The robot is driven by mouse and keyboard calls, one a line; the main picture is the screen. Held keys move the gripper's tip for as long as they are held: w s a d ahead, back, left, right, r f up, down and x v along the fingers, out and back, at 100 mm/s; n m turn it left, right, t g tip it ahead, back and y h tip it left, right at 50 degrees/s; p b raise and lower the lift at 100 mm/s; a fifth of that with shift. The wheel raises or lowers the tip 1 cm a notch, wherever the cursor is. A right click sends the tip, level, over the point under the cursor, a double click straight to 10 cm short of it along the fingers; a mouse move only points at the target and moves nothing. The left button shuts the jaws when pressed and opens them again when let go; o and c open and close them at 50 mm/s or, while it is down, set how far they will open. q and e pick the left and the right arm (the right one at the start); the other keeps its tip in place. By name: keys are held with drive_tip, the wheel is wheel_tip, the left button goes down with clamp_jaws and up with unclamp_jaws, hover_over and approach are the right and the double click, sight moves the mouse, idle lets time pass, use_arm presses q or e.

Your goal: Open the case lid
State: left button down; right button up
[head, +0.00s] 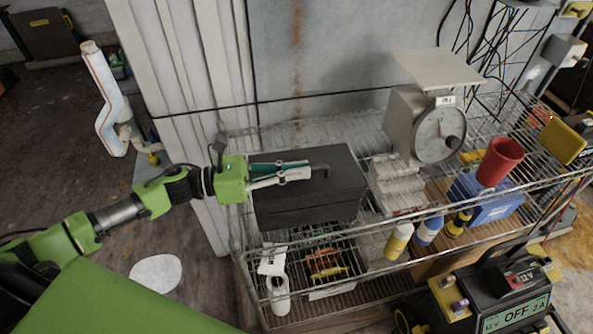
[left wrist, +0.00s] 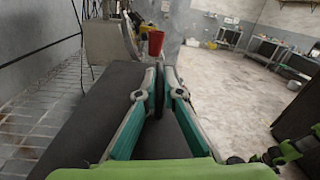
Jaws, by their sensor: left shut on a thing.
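A dark grey case (head: 335,162) sits on the top level of the wire rack in the head view. Its lid looks closed, with no clear gap along the front. My left gripper (head: 309,170) reaches in from the left over the case, its fingers lying across the top. It also shows in the left wrist view (left wrist: 160,82), where the fingers close on a thin dark piece (left wrist: 159,92) that looks like the case's handle. The case's dark top (left wrist: 95,120) lies on the left there. My right gripper is not in view.
The wire rack (head: 250,262) holds a dial scale (head: 437,125) right of the case. A red cup (head: 500,161), blue box (head: 492,207) and bottles (head: 398,241) stand farther right. A wall (head: 330,55) rises behind. A battery charger (head: 505,290) is at bottom right.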

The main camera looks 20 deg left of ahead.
use_arm(q)
drive_tip(key=shift+w+a+r+n, duration=0.25)
drive_tip(key=shift+w+r+n, duration=0.1)
drive_tip(key=shift+n, duration=0.15)
drive_tip(key=w+r+n, duration=0.1)
drive_tip(key=w+a+r+n+b, duration=0.1)
drive_tip(key=n, duration=0.1)
drive_tip(key=w+a+r+n, duration=0.1)
drive_tip(key=w+n, duration=0.1)
drive_tip(key=shift+w+a, duration=0.1)
drive_tip(key=shift+a, duration=0.1)
drive_tip(key=w+a+n+b, duration=0.4)
drive_tip(key=w+n, duration=0.2)
drive_tip(key=shift+w+r, duration=0.35)
drive_tip(key=shift+w, duration=0.1)
drive_tip(key=c, duration=2.2)
unclamp_jaws()
drive_tip(key=shift+w, duration=0.1)
